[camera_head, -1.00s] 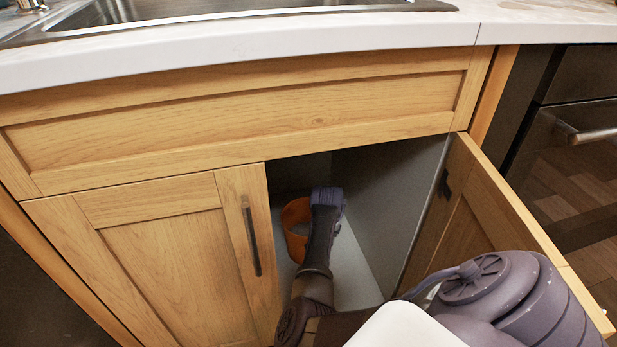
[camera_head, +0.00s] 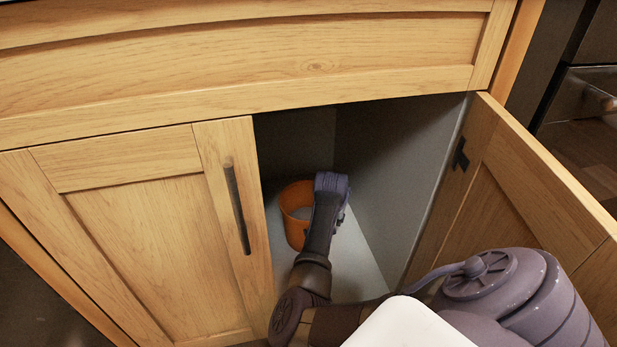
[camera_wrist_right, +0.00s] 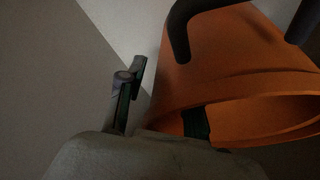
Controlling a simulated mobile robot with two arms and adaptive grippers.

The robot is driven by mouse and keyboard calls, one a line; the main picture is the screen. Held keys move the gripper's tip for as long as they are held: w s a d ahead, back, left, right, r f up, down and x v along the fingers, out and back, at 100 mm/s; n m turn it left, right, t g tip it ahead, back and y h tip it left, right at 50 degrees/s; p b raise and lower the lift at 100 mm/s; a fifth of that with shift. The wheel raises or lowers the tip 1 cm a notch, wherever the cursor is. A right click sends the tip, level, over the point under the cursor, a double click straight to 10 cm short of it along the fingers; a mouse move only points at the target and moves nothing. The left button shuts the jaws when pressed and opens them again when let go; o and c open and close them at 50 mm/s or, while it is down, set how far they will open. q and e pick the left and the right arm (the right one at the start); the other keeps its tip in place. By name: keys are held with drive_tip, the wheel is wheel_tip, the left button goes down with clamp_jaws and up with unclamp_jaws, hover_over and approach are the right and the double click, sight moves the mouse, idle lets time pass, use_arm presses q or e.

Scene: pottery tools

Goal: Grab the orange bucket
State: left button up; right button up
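The orange bucket (camera_head: 297,212) stands on the floor inside the open cabinet, left of my right gripper (camera_head: 331,187). In the right wrist view the bucket (camera_wrist_right: 235,65) fills the right side, with its rim low in the picture. My right gripper (camera_wrist_right: 162,108) has one finger outside the bucket wall and the other, partly hidden, inside the rim. The fingers are apart and a small gap shows between the outer finger and the wall. My left gripper is not in view.
The right cabinet door (camera_head: 525,185) stands open beside my right arm. The left door (camera_head: 150,245) is shut and edges the opening close to the bucket. The grey cabinet side wall (camera_head: 395,170) is right of the gripper. Dark curved parts of unclear origin cross the wrist view's top.

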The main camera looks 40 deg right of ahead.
clamp_jaws()
drive_tip(key=shift+w+d+r, duration=0.1)
drive_tip(key=shift+w+r, duration=0.05)
drive_tip(key=shift+r, duration=0.1)
drive_tip(key=shift+r, duration=0.1)
